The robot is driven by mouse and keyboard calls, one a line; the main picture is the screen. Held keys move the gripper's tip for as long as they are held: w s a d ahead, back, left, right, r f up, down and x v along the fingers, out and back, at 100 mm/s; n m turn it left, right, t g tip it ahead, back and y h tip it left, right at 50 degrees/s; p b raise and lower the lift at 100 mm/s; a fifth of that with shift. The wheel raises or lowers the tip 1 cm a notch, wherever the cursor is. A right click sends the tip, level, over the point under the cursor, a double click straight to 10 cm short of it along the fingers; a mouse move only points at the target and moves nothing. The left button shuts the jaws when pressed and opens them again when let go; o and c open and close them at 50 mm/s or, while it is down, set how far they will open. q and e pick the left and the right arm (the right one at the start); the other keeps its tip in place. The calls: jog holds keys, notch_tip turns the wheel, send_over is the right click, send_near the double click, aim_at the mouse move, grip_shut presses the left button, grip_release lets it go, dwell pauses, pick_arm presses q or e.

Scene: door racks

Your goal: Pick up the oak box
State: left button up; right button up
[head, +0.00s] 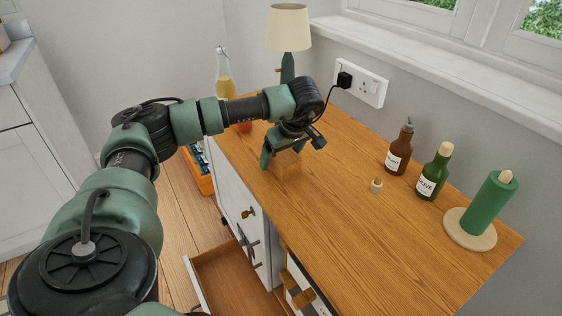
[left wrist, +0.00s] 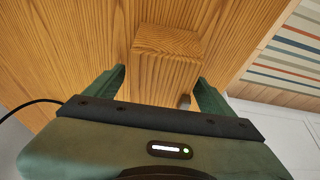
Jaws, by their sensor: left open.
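The oak box (head: 288,164) is a small wooden block standing on the wooden countertop (head: 345,200). Its grain and colour are close to those of the top. My left gripper (head: 291,152) is right over the box and partly hides it in the head view. In the left wrist view the oak box (left wrist: 166,50) lies between and just beyond the fingertips of my left gripper (left wrist: 160,76), which is open with a green finger toward each side. I cannot tell whether a finger touches the box. My right gripper is not in view.
A lamp (head: 289,28) and a yellow bottle (head: 224,76) stand behind my arm. A brown bottle (head: 398,152), green bottle (head: 434,172), small wooden piece (head: 376,185) and green roll (head: 490,208) stand to the right. An open drawer (head: 232,283) juts out below. The front-right countertop is clear.

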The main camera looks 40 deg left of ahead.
pick_arm(q)
jog(key=shift+r, duration=0.1)
grip_shut()
